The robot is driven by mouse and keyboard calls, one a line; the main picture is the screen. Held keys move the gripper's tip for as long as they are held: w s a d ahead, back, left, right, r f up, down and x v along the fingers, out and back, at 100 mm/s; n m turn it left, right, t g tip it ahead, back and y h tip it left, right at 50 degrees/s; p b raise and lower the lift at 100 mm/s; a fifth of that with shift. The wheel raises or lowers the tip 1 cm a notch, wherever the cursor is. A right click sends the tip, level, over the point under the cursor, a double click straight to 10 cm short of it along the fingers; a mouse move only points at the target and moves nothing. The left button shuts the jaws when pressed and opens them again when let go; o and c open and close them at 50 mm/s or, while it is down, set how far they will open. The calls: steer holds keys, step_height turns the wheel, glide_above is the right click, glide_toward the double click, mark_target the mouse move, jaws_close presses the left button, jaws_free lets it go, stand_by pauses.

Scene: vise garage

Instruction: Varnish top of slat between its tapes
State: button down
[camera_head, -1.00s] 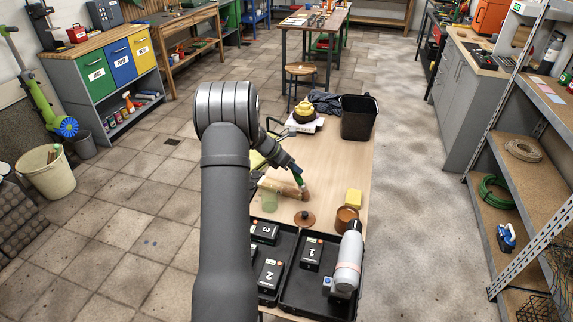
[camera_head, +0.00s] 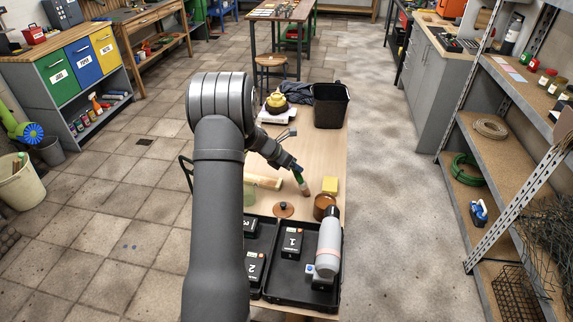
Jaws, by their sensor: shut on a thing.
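My gripper (camera_head: 289,163) is shut on a brush (camera_head: 299,177) with a green handle and brown bristles. The brush points down and to the right. Its bristles are right of the slat's right end, up and left of an amber jar (camera_head: 325,207). I cannot tell how high they are above the table. The slat (camera_head: 266,182), a pale wooden piece, lies on the table, its left part hidden behind my arm. Its tapes and any varnish on it are too small to make out. A round brown lid (camera_head: 283,210) lies left of the jar.
A yellow block (camera_head: 330,185) sits behind the jar. A black tray (camera_head: 278,289) with numbered black boxes and a grey-white bottle (camera_head: 329,247) fills the front. A black bin (camera_head: 331,106) and a scale (camera_head: 277,115) with a yellow-topped item stand at the back. A greenish clear container (camera_head: 250,196) is beside my arm.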

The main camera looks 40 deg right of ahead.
steer(key=shift+w+a, duration=5.8)
steer(key=shift+a, duration=0.3)
steer(key=shift+s+d, duration=2.95)
steer(key=shift+s, duration=0.15)
steer(key=shift+s+d, duration=2.9)
steer(key=shift+s, duration=0.15)
step_height(320, 180, up, 10)
steer(key=shift+a+r, duration=0.1)
steer(key=shift+r, duration=0.1)
steer(key=shift+w, duration=0.15)
